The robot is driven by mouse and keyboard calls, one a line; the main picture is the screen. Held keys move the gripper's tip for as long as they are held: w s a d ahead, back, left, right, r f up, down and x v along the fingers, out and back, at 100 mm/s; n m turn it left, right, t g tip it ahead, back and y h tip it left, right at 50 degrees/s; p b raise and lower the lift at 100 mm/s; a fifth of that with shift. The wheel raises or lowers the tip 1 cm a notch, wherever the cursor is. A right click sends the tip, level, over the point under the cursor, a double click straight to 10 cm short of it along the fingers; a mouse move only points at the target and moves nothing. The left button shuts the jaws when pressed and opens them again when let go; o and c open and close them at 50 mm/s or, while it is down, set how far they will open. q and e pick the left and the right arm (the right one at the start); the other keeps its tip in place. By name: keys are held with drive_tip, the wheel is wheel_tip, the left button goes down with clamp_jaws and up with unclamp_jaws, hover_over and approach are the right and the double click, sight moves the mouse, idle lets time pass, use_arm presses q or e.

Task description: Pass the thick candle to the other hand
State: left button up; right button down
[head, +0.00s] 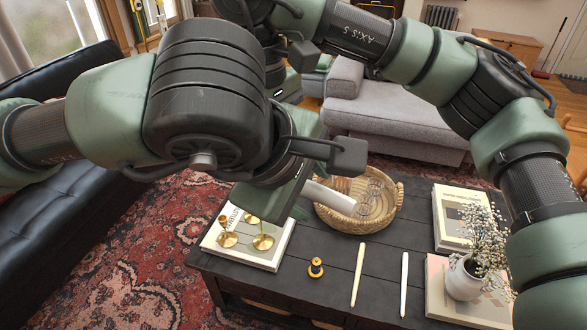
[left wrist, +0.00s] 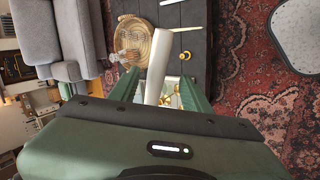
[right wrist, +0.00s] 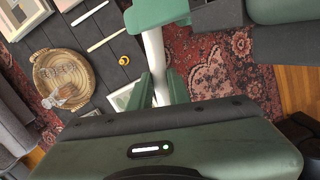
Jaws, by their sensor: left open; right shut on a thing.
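The thick candle (head: 330,197) is a white cylinder, part hidden behind my left gripper (head: 288,195) in the head view. In the left wrist view the candle (left wrist: 158,62) runs lengthwise between the spread fingers of my left gripper (left wrist: 157,92), with a gap on each side. In the right wrist view my right gripper (right wrist: 159,88) is shut on the candle (right wrist: 155,50), whose far part reaches to the green parts of my left gripper (right wrist: 160,14). The right fingers are hidden behind my left arm in the head view.
A grey sofa (head: 400,125) stands behind.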

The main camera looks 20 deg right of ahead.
use_arm(q)
drive_tip(key=shift+w+d+f, duration=0.25)
drive_tip(key=shift+d+f, duration=0.05)
drive_tip(key=shift+f, duration=0.3)
clamp_jaws()
use_arm(e)
drive_tip(key=c, duration=1.3)
unclamp_jaws()
drive_tip(key=shift+o, duration=0.2)
